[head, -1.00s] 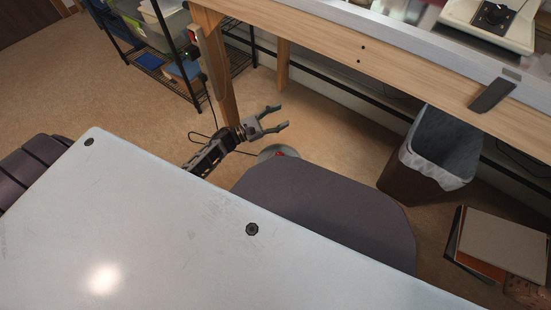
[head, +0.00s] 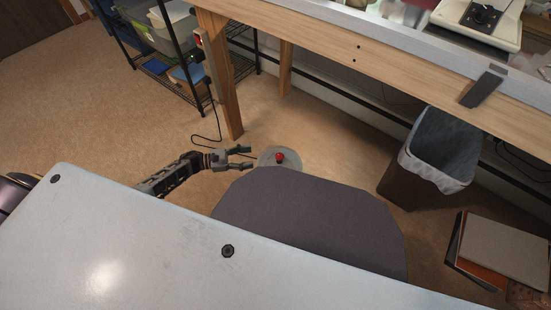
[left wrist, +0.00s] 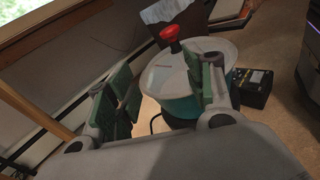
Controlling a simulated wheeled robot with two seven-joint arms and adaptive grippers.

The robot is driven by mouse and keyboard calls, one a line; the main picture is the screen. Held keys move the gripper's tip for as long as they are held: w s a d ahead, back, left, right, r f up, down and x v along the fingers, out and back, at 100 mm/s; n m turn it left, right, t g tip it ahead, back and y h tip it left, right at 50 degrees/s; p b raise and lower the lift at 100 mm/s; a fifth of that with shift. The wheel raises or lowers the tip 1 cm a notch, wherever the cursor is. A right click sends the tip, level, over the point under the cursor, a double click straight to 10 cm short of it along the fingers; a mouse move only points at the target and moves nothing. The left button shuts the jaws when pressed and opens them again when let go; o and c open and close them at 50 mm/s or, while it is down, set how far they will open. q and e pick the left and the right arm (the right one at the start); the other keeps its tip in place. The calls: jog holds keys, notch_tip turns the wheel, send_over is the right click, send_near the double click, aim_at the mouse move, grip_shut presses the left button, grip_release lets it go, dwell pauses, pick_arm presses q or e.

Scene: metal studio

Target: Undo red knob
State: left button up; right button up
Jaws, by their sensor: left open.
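In the left wrist view the red knob (left wrist: 169,34) stands on a stem above a white-topped, teal-sided round container (left wrist: 180,75). My left gripper (head: 246,157) is open and empty, just left of the knob in the head view. In the left wrist view its two fingers (left wrist: 158,88) spread apart, with the right finger overlapping the container. The knob is beyond the fingertips and not between them. My right gripper is not in view.
A wooden workbench (head: 340,50) runs along the back, its leg (head: 225,100) left of the knob. A lined bin (head: 435,155) stands to the right. A dark box (left wrist: 252,87) sits beside the container. Open floor (head: 100,120) lies left.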

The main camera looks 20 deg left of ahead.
aim_at(279, 156)
pick_arm(q)
jog(key=shift+s+d+r+n+g+h, duration=0.1)
jog(key=shift+s+r+n+g+h, duration=0.15)
jog(key=shift+s, duration=0.25)
jog(key=shift+s+d+r+n+g+h, duration=0.15)
jog(key=shift+s+r+h, duration=0.1)
jog(key=shift+s, duration=0.2)
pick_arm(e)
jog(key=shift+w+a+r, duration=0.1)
pick_arm(q)
jog(key=shift+w, duration=0.1)
jog(key=shift+b+x, duration=1.2)
jog(key=shift+x, duration=5.6)
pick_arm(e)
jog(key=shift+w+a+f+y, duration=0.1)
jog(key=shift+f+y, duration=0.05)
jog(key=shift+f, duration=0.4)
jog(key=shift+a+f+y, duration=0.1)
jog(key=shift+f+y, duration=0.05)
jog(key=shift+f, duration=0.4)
pick_arm(q)
jog(key=shift+c, duration=0.4)
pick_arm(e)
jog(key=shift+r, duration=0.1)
pick_arm(q)
jog(key=c, duration=1)
